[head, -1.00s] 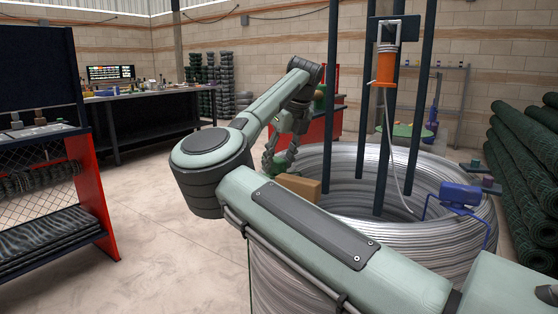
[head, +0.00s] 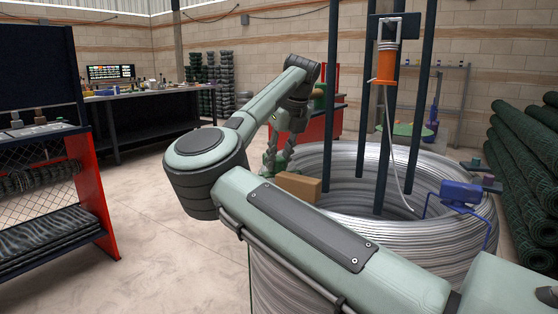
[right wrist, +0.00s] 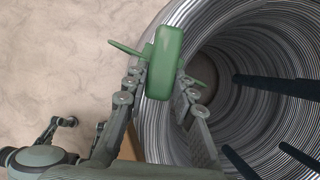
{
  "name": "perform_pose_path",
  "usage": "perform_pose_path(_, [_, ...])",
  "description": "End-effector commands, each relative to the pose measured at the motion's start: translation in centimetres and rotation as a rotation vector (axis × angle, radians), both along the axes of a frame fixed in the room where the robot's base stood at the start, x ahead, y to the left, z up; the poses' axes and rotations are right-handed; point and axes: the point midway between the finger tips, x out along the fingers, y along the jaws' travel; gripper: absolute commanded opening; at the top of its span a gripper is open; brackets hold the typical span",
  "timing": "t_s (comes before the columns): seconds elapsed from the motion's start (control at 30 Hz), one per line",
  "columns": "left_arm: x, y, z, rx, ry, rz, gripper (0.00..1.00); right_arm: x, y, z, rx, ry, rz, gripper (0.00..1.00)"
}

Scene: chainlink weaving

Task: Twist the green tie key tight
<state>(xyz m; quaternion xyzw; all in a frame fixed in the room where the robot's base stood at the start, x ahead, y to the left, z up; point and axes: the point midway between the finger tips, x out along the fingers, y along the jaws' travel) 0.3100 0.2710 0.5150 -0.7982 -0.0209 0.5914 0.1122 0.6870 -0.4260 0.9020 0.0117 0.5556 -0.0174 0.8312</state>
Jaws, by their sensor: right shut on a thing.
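The green tie key (right wrist: 165,62) shows in the right wrist view as a rounded green block with a thin green bar at its left. My right gripper (right wrist: 156,85) has its two jointed fingers on either side of the key and is shut on it. In the head view my right gripper (head: 279,158) points down at the near left rim of the wire coil; the key is hard to make out there. At the lower left of the right wrist view are jointed grey-green parts, possibly my left gripper; their opening is unclear.
A large silver wire coil (head: 345,237) with dark upright posts stands below and right of my right gripper. A tan block (head: 298,187) is close beside the fingers. An orange handle (head: 384,66) hangs on a post, and a blue device (head: 460,193) sits at the coil's right rim. Floor at left is clear.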

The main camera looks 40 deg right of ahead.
Motion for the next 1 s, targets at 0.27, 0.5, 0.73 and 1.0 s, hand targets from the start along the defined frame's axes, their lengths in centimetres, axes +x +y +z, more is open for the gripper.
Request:
perform_pose_path(0.27, [-0.4,0.1,1.7,0.007,-0.012,0.008,0.47,0.1,0.6,-0.1,-0.002,0.0,-0.207,0.0])
perform_pose_path(0.5, [-0.3,0.2,2.6,0.01,-0.026,0.006,0.47,0.3,1.0,0.1,-0.003,0.0,-0.435,0.0])
perform_pose_path(0.73, [0.5,0.1,-0.4,-0.002,0.002,0.0,0.47,0.5,1.4,0.3,-0.003,0.002,-0.652,0.0])
perform_pose_path(1.0, [1.4,0.0,-4.0,-0.021,0.018,-0.004,0.47,0.9,1.7,0.3,-0.003,0.001,-0.871,0.0])
